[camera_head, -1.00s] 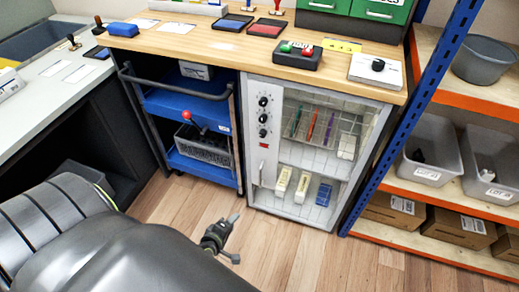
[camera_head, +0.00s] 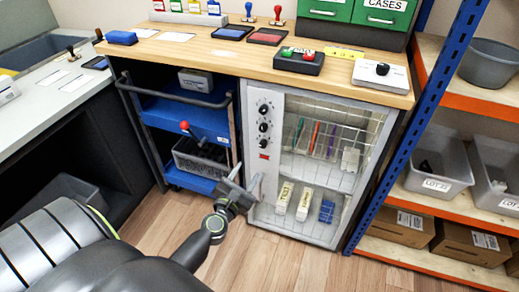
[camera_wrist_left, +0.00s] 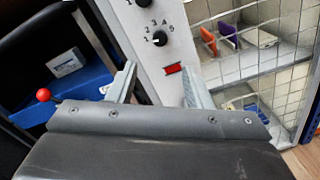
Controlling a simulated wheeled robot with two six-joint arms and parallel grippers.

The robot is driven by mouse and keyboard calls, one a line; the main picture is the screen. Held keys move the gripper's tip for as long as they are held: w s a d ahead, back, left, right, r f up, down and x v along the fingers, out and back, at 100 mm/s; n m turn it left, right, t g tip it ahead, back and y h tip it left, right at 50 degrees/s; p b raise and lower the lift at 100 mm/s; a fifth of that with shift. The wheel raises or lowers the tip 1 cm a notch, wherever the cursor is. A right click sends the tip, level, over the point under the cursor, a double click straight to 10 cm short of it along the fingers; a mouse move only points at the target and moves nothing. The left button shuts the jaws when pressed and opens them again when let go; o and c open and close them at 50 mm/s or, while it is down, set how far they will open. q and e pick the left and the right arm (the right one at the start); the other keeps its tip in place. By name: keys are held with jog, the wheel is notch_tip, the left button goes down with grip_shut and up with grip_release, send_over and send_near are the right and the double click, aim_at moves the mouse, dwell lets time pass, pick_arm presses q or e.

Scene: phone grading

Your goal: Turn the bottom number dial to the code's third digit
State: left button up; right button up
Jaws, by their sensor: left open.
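The white cabinet panel (camera_head: 265,176) carries a vertical row of black dials on the left of the wire-mesh door. The bottom number dial (camera_head: 263,142) is the lowest, just above a small red rectangle (camera_head: 264,156). In the left wrist view the bottom dial (camera_wrist_left: 159,38) has printed digits around it, and its pale mark seems to point toward 1. My left gripper (camera_head: 244,180) is open and empty, in front of the cabinet and below the dial. In the wrist view its fingers (camera_wrist_left: 158,85) are spread below the dial, apart from it. My right gripper is not in view.
A blue cart (camera_head: 190,106) with a red-knobbed lever (camera_head: 185,126) stands left of the cabinet. A blue post (camera_head: 432,108) of the shelving rises at right. The wooden bench top (camera_head: 225,58) overhangs above. The floor in front is clear.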

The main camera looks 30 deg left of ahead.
aim_at(262, 146)
pick_arm(q)
jog(key=x, duration=1)
jog(key=shift+w+b, duration=0.25)
jog(key=shift+b, duration=0.15)
jog(key=shift+w+a, duration=0.15)
jog(key=shift+w, duration=0.35)
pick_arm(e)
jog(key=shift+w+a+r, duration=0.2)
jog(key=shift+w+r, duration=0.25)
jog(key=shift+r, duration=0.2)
pick_arm(q)
jog(key=c, duration=1)
